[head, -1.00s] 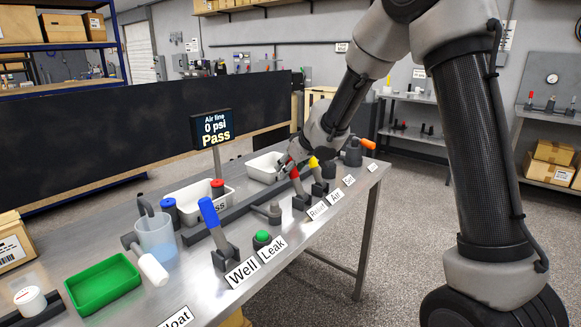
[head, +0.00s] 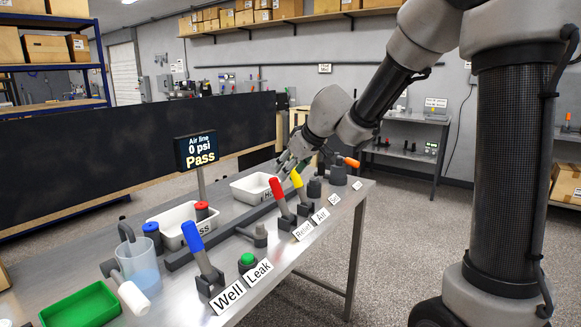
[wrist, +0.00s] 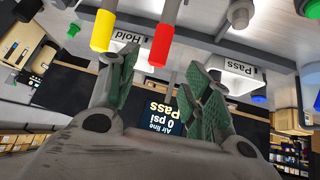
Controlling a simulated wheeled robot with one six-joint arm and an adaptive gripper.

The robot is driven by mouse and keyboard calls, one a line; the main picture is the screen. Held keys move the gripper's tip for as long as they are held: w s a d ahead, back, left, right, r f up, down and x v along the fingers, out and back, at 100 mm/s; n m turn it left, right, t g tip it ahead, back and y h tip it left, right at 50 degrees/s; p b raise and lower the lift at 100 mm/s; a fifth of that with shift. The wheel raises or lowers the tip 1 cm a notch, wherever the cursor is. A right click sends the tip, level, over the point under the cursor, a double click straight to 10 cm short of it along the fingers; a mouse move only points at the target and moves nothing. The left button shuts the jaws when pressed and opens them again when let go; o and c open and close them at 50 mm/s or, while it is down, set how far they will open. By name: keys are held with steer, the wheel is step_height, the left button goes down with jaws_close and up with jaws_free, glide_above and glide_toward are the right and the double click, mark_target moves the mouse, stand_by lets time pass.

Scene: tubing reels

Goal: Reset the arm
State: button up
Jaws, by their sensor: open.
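My gripper (head: 287,163) is at the end of my arm over the far part of the steel bench (head: 262,283), just behind the red-handled and yellow-handled levers. In the wrist view my gripper (wrist: 160,90) has its green-padded fingers spread apart with nothing between them. The red lever handle (head: 277,190) and yellow lever handle (head: 297,178) stand near the fingers; in the wrist view the red handle (wrist: 159,50) and yellow handle (wrist: 103,30) hang at the top. I cannot tell whether any finger touches them.
The Hold tray (head: 250,189) lies by the gripper, the Pass tray (head: 168,239) nearer. The blue lever (head: 194,237), green button (head: 247,260), clear cup (head: 140,270) and green tray (head: 80,310) are on the near bench. The display (head: 197,150) reads 0 psi, Pass. A dark panel (head: 80,150) stands behind.

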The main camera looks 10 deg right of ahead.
steer(key=shift+s+r, duration=0.1)
stand_by(0.3)
steer(key=w+d+r+t+h, duration=0.2)
steer(key=w+d+h, duration=0.15)
steer(key=d, duration=0.75)
steer(key=s+d+r+m+g+h, duration=0.1)
steer(key=s+d+m+g+h, duration=0.3)
steer(key=s+d, duration=0.85)
steer(key=s+a+m+y, duration=0.1)
steer(key=s+a+y, duration=0.1)
steer(key=s, duration=1)
steer(key=s+a+f+m+y, duration=0.1)
steer(key=s+a, duration=0.3)
steer(key=s, duration=0.9)
steer(key=shift+s+m+g+y, duration=0.15)
steer(key=shift+m+g+y, duration=0.2)
steer(key=shift+y, duration=0.2)
